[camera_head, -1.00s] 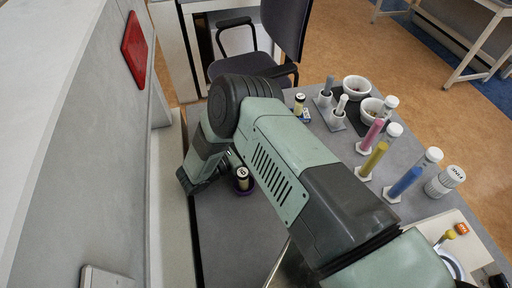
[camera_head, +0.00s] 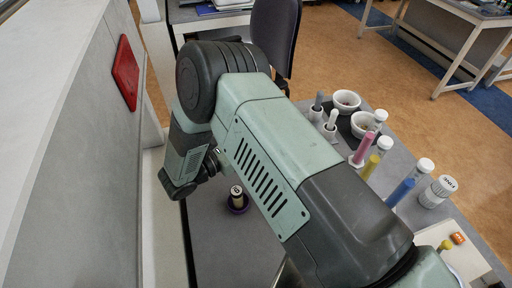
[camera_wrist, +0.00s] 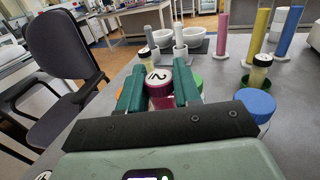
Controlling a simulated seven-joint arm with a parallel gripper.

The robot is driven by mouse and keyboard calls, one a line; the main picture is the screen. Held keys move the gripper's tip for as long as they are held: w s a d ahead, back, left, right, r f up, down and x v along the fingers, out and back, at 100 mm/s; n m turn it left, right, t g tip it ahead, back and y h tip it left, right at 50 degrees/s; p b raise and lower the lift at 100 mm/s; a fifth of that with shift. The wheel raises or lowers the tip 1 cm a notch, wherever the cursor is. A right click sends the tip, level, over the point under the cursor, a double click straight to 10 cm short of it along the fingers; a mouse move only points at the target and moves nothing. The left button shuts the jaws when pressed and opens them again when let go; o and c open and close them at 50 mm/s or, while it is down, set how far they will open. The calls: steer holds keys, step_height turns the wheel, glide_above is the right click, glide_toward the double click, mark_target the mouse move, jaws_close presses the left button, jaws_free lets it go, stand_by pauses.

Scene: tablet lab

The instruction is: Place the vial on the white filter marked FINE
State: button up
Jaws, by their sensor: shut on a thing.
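My gripper (camera_wrist: 157,92) is shut on a vial (camera_wrist: 158,77) with a white-topped, dark-rimmed cap bearing a black mark. Magenta shows just below the cap; I cannot tell whether it belongs to the vial or to something behind. In the head view my wrist is at the left and the fingers are hidden. The white filter (camera_head: 437,191) is a ribbed white cylinder at the right of the table, with dark lettering that I cannot read surely.
Pink (camera_head: 364,146), yellow (camera_head: 371,166) and blue (camera_head: 401,192) columns stand left of the white filter. White bowls (camera_head: 346,100) are at the back. A blue lid (camera_wrist: 255,103) is close to my gripper's right. A chair (camera_wrist: 62,60) stands beyond the table.

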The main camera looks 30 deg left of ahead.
steer(key=shift+r, duration=0.7)
steer(key=w+d+r+m+g+h, duration=0.2)
steer(key=w+d+r+h, duration=0.1)
steer(key=w+d+r, duration=0.9)
steer(key=w+d+r+m+g+h, duration=0.1)
steer(key=d+r, duration=0.3)
steer(key=d, duration=0.4)
steer(key=w+d+r+m+g+h, duration=0.1)
steer(key=d+r, duration=0.3)
steer(key=d, duration=0.4)
steer(key=n+t+y, duration=0.4)
steer(key=n+y, duration=0.1)
steer(key=y, duration=0.1)
glide_above(449, 182)
step_height(449, 182, down, 10)
steer(key=r, duration=0.1)
step_height(449, 182, down, 10)
steer(key=shift+r, duration=0.1)
